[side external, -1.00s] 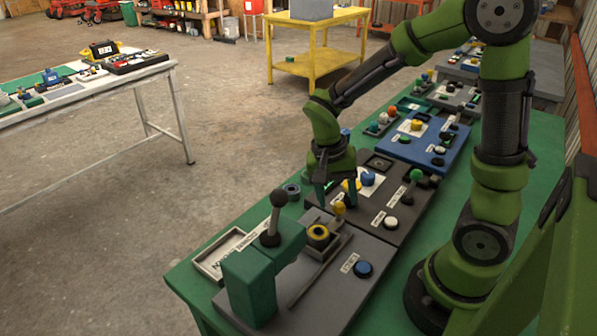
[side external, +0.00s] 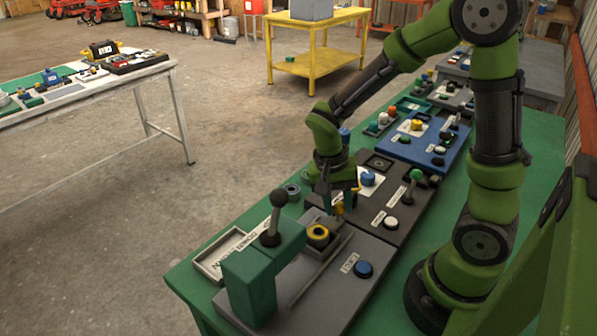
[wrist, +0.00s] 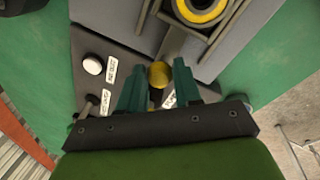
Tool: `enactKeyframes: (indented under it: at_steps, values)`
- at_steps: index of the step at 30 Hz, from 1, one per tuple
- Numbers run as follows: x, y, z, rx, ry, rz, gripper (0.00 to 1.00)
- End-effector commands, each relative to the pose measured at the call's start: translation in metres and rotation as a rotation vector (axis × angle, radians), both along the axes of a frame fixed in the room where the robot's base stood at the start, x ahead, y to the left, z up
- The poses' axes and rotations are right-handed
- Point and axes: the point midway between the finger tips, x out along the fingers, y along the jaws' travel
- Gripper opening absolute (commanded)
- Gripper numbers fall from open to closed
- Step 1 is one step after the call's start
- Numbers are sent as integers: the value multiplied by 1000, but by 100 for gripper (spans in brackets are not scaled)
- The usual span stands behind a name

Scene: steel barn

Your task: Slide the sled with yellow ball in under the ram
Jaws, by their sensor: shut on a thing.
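The sled (side external: 333,247) is a grey tray on a rail, with a yellow-ringed dark part (side external: 318,234) on it. Its yellow ball (wrist: 159,74) stands at the sled's end. The green press (side external: 250,285), with a black-knobbed lever (side external: 274,220), stands to the left of the sled; its ram is hidden under the green head. The sled is outside the press, to its right. My gripper (side external: 338,208) is down at the ball and shut on it. In the wrist view my gripper (wrist: 158,77) has a green finger on each side of the ball.
A dark panel with a white button (side external: 391,222) and a green-knobbed lever (side external: 416,175) lies behind the sled. A blue button (side external: 363,269) is on the grey base. A shallow tray (side external: 220,252) lies beyond the press. The rail between sled and press looks clear.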

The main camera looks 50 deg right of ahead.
Motion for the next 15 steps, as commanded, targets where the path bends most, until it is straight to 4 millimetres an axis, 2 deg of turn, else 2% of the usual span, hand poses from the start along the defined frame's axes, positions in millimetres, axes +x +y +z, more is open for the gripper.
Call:
enactKeyframes:
  at_steps: [5,12,15]
  values:
    - [0,5,0,0,0,2,0]
    - [1,52,1,1,-2,6,0]
    - [1,65,1,1,-1,5,0]
